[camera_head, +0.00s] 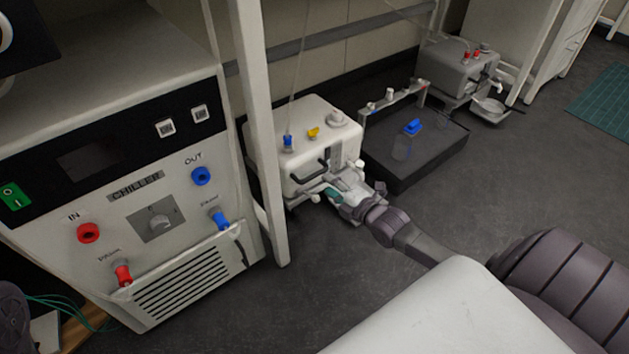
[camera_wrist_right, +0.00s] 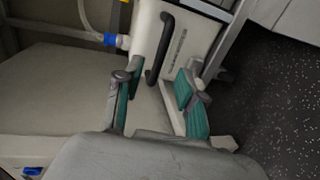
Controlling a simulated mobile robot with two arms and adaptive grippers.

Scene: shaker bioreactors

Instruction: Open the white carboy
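The white carboy (camera_head: 290,168) stands left of centre in the head view, behind the white frame post. On its top are a white cap (camera_head: 337,118), a yellow fitting (camera_head: 313,133) and a blue fitting (camera_head: 287,141) with a tube rising from it. My right gripper (camera_head: 338,192) is low at the carboy's front right. In the wrist view the gripper (camera_wrist_right: 160,88) is open, its teal-padded fingers apart. The carboy (camera_wrist_right: 188,48) and its black handle (camera_wrist_right: 162,48) show between and beyond the fingertips. I cannot tell whether they touch.
A chiller (camera_head: 120,190) with red and blue ports fills the left. The white post (camera_head: 262,130) stands between it and the carboy. A black shaker platform (camera_head: 440,148) and a grey carboy (camera_head: 452,68) are to the right. The floor in front is clear.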

